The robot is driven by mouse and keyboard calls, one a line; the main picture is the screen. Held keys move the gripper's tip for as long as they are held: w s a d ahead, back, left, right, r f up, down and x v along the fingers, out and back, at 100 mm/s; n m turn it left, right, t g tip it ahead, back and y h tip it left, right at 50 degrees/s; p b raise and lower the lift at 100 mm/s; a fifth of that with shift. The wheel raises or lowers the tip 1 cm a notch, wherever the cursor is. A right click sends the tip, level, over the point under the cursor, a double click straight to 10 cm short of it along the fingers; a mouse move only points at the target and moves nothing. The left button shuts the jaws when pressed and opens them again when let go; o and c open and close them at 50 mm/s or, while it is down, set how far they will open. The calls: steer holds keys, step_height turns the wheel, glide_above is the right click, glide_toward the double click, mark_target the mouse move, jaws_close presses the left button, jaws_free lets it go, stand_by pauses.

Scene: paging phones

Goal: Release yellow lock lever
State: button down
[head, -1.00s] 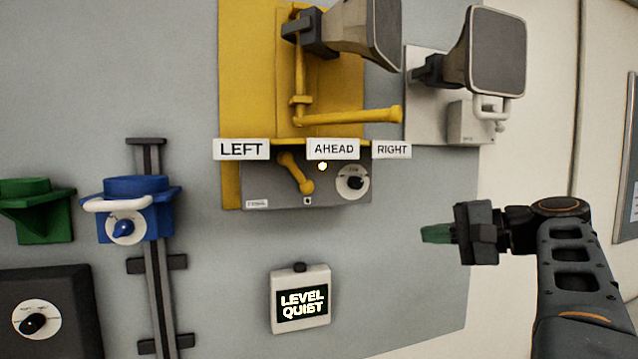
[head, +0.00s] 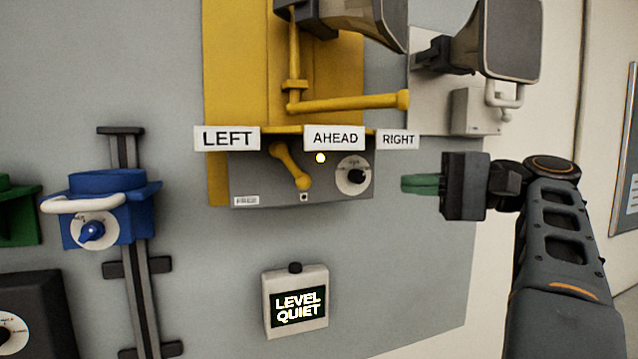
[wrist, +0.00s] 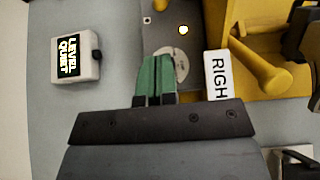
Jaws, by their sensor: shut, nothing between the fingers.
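I cannot tell which of the two is the lock lever. My gripper (head: 405,184), with green fingers, is shut and empty, right of the grey box and apart from both. In the wrist view its fingertips (wrist: 157,62) overlap the lower part of the box's dial.
LEFT (head: 227,138) and RIGHT (head: 398,139) signs flank AHEAD. A horn (head: 498,38) on a white panel stands above my gripper. A blue holder (head: 108,205) is at left, and a LEVEL QUIET display (head: 297,302) is below. The grey wall between display and gripper is clear.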

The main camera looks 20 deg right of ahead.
steer(key=p, duration=0.2)
glide_toward(291, 166)
steer(key=w+a+f, duration=0.3)
steer(key=w, duration=0.1)
steer(key=shift+w, duration=0.1)
